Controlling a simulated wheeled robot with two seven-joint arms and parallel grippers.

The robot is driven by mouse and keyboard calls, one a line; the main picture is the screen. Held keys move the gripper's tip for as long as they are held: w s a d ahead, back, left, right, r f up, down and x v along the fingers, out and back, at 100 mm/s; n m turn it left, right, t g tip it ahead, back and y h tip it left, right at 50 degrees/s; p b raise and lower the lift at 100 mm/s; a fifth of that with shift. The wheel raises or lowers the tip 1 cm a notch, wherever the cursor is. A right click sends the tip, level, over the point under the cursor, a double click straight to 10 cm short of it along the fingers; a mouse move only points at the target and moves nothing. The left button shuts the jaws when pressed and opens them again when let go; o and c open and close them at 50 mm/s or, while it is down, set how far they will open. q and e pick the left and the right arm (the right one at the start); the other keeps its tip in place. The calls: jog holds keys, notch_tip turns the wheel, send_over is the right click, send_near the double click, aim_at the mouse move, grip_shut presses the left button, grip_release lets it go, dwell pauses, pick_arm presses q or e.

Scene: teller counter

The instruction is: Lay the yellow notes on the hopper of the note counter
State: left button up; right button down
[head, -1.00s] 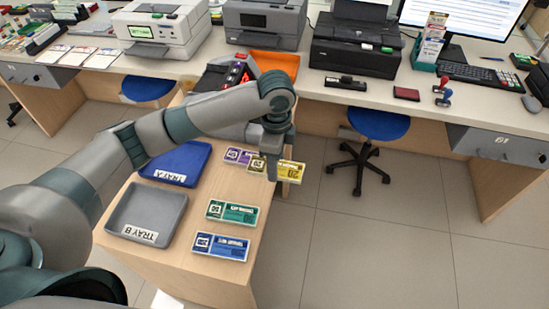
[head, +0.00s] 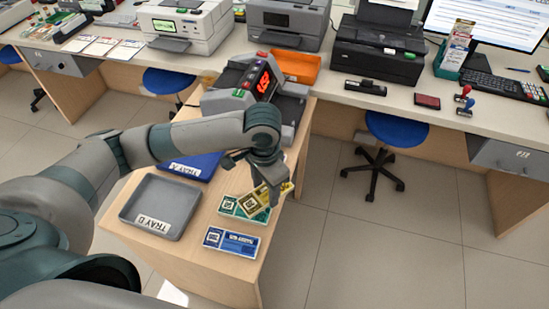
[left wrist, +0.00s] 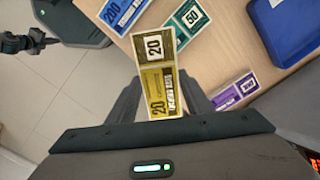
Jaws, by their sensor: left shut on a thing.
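My left gripper (head: 272,194) is shut on the yellow notes (head: 252,205), which it holds above the small side table, tilted. In the head view they overlap the green notes (head: 232,207).
Blue notes (head: 232,242), grey tray (head: 129,208) and blue tray (head: 205,163) lie on the side table (head: 205,259). Purple notes (left wrist: 236,91) show in the wrist view. An orange tray (head: 293,66) is behind the counter. A blue stool (head: 397,127) stands right.

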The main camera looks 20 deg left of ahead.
aim_at(250, 207)
pick_arm(q)
jog(key=s+n, duration=0.1)
jog(key=n, duration=0.1)
jog(key=s+a+n, duration=0.1)
jog(key=s+n, duration=0.1)
jog(key=s+a+n, duration=0.1)
jog(key=s+n, duration=0.1)
jog(key=shift+s+f, duration=0.15)
jog(key=shift+f, duration=0.25)
jog(key=shift+a, duration=0.15)
